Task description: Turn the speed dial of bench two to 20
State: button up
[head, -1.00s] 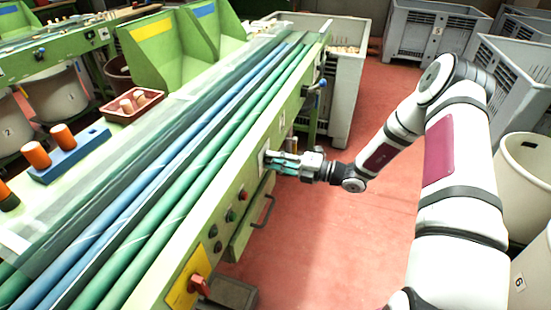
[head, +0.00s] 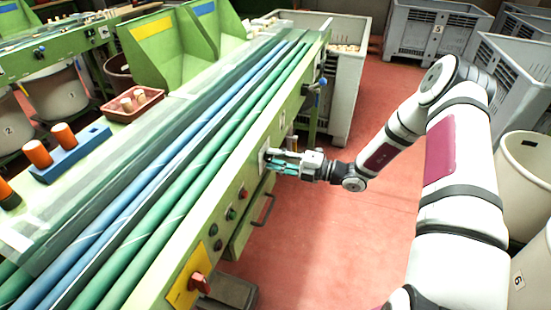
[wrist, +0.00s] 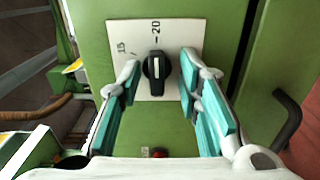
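The speed dial (wrist: 157,72) is a black knob with a white pointer line, on a white scale plate (wrist: 179,32) marked 15 and 20. In the wrist view the pointer is upright, in line with the 20 mark. My gripper (wrist: 159,76) is open, with one teal-padded finger on each side of the knob and visible gaps between. In the head view my gripper (head: 276,162) is at the side panel of the green bench (head: 232,180), and its fingers hide most of the dial.
Below the dial are buttons (head: 231,214), a drawer handle (head: 264,211) and a red switch (head: 200,284) on a yellow plate. A blue-handled lever (head: 321,84) sticks out farther along. Red floor (head: 330,240) is clear beside the bench.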

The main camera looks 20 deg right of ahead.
jog(key=shift+r, duration=0.1)
jog(key=v, duration=1.2)
jog(key=s+a+r+n+g+h+p, duration=0.2)
jog(key=s+a+r+n+g, duration=0.45)
jog(key=r+n, duration=0.4)
jog(key=s+a+r+n+g+h+p, duration=0.25)
jog(key=s+a+r+n+g, duration=0.35)
jog(key=r+n, duration=0.4)
jog(key=s+d+r+n+t+h+p, duration=0.1)
jog(key=s+r+n+t+h+p, duration=0.2)
jog(key=s+r+n+h, duration=0.2)
jog(key=s+d+r+n+t+h+p, duration=0.2)
jog(key=s+r+n+h, duration=0.3)
jog(key=s+r+n, duration=0.6)
jog(key=s+n+t+p, duration=0.1)
jog(key=s+n, duration=0.4)
jog(key=n, duration=0.2)
jog(key=shift+s, duration=0.4)
